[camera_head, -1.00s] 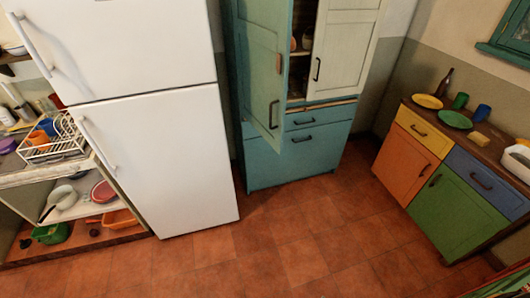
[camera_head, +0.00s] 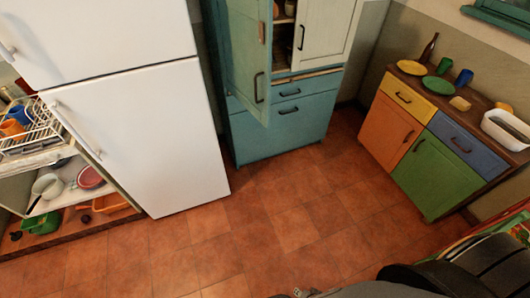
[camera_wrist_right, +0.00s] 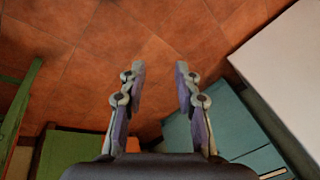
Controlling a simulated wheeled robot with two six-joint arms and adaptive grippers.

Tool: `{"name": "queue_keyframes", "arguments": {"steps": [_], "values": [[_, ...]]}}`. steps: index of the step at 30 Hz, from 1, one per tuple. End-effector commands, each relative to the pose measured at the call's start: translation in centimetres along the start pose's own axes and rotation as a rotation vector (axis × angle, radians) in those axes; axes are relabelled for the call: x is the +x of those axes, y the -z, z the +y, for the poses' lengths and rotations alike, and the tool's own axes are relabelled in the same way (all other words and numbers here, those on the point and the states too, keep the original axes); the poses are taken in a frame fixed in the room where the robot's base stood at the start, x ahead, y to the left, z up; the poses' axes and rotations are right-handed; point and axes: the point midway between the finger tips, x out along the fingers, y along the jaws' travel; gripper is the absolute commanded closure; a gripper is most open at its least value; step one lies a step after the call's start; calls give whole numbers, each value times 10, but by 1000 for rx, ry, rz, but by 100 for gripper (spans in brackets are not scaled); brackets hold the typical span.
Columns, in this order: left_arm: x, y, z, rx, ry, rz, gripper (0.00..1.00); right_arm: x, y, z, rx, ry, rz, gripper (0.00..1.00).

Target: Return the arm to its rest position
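My right gripper (camera_wrist_right: 160,70) shows in the right wrist view with its two fingers apart and nothing between them. Red-brown floor tiles lie beyond its tips. In the head view, dark parts of my right arm (camera_head: 480,262) come in along the lower right edge. A small piece at the bottom edge may belong to the gripper, but it is cut off. My left arm and left gripper are not in view.
A white fridge (camera_head: 140,130) stands left of a teal cupboard (camera_head: 275,130) with its upper left door (camera_head: 247,60) open. A coloured sideboard (camera_head: 435,175) with dishes stands right. A dish-rack shelf (camera_head: 75,215) is at left. The tiled floor (camera_head: 270,230) between is clear.

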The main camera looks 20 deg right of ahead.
Motion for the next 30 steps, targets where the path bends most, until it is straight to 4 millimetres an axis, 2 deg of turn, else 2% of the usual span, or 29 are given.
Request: {"name": "queue_keyframes", "arguments": {"steps": [9, 11, 15, 19, 22, 30], "values": [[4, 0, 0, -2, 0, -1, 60, 4, -3, 3, -17, -4, -7, 68], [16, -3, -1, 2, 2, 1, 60, 16, -6, 16, -88, -21, -21, 68], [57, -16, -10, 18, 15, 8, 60, 50, -12, 73, -422, -105, -94, 68], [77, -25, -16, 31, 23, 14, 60, 64, -10, 118, -678, -184, -160, 68], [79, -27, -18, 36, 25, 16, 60, 64, -8, 132, -769, -212, -183, 68], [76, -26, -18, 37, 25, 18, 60, 60, -7, 133, -783, -216, -187, 68]]}}
